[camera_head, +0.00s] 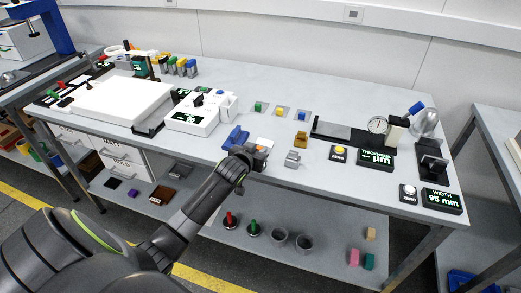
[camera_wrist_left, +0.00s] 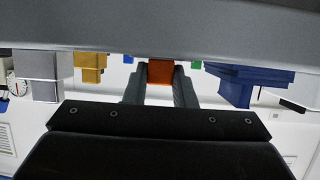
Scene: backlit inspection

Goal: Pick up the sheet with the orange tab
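The orange tab (camera_head: 263,143) shows at the front edge of the bench, just beyond my left gripper (camera_head: 256,153). In the left wrist view the orange tab (camera_wrist_left: 160,72) sits between the tips of my left gripper (camera_wrist_left: 160,80). A finger is close at each side of it. A pale gap shows between the fingers below the tab. I cannot tell whether the fingers press on the tab or only stand around it. The sheet itself is not clear in either view; the gripper hides part of that spot. My right gripper is not in view.
A blue block (camera_head: 235,138) stands close left of the gripper. A silver block (camera_head: 292,158) and a yellow block (camera_head: 300,139) stand to the right. Behind are a white button box (camera_head: 190,122), a bright light panel (camera_head: 115,100) and a dial gauge (camera_head: 377,125).

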